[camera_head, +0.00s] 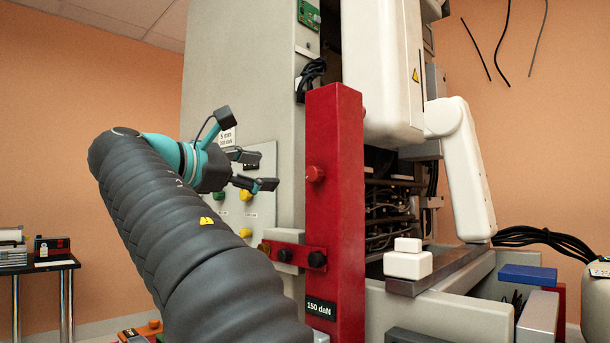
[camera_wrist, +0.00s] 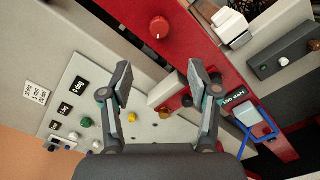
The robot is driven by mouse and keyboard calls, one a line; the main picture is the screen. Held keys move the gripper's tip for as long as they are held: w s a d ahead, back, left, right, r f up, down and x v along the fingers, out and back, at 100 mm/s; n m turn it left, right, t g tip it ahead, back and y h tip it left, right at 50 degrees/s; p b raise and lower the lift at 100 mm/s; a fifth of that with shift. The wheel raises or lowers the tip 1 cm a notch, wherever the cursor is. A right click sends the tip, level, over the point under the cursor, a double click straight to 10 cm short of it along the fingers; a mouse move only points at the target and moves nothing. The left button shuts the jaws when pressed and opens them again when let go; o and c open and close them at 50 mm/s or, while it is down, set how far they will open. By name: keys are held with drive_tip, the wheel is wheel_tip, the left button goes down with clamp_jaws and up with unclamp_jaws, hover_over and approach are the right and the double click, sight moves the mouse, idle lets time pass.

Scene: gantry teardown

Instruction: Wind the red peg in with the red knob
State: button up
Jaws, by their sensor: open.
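The red knob (camera_head: 315,173) sticks out of the side of the tall red post (camera_head: 336,130). In the wrist view the red knob (camera_wrist: 159,27) is ahead of the fingertips, near the top middle. My gripper (camera_head: 256,170) is open and empty, left of the knob and apart from it. It also shows in the wrist view (camera_wrist: 159,80), with a clear gap between its fingers. A small orange-red tip (camera_head: 264,247) shows at the left end of the low red bracket (camera_head: 300,256); I cannot tell whether it is the red peg.
The bracket carries black knobs (camera_head: 317,259). A grey panel (camera_wrist: 85,95) with green, yellow and black knobs lies beside my fingers. A white arm-like cover (camera_head: 386,70) stands behind the post. White blocks (camera_head: 408,264) sit on a ledge to the right.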

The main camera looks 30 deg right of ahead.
sight(311, 174)
drive_tip(key=x, duration=1.3)
drive_tip(key=shift+d, duration=0.4)
